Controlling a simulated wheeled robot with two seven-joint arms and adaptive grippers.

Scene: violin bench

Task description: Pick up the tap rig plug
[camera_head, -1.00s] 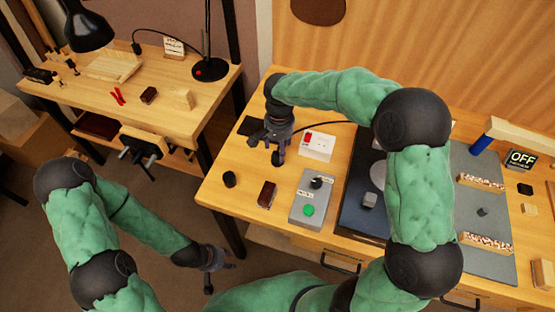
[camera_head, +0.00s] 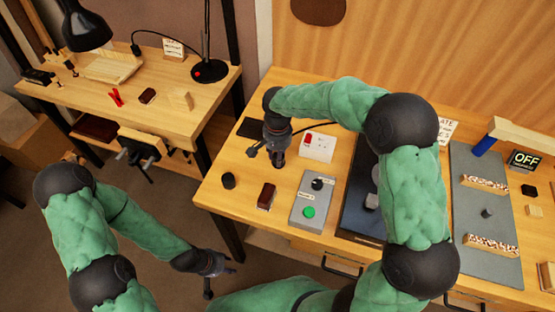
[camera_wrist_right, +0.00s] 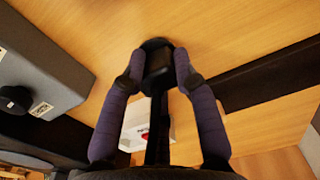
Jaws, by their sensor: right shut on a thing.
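The black tap rig plug (camera_wrist_right: 157,62) is between the two fingertips of my right gripper (camera_wrist_right: 158,70) in the right wrist view, with a dark strip, perhaps its cord, below it. In the head view my right gripper (camera_head: 277,160) is low over the bench, left of the white socket box (camera_head: 318,146); the plug is mostly hidden there. I cannot tell whether the plug is clear of the bench top. My left gripper (camera_head: 222,268) hangs over the floor in front of the bench, away from everything; its fingers are too small to read.
A grey box with a green button (camera_head: 309,213), a dark red block (camera_head: 266,196) and a black round piece (camera_head: 228,180) stand at the bench front. A dark flat pad (camera_head: 252,127) lies behind my right gripper. A side bench (camera_head: 190,115) is at the left.

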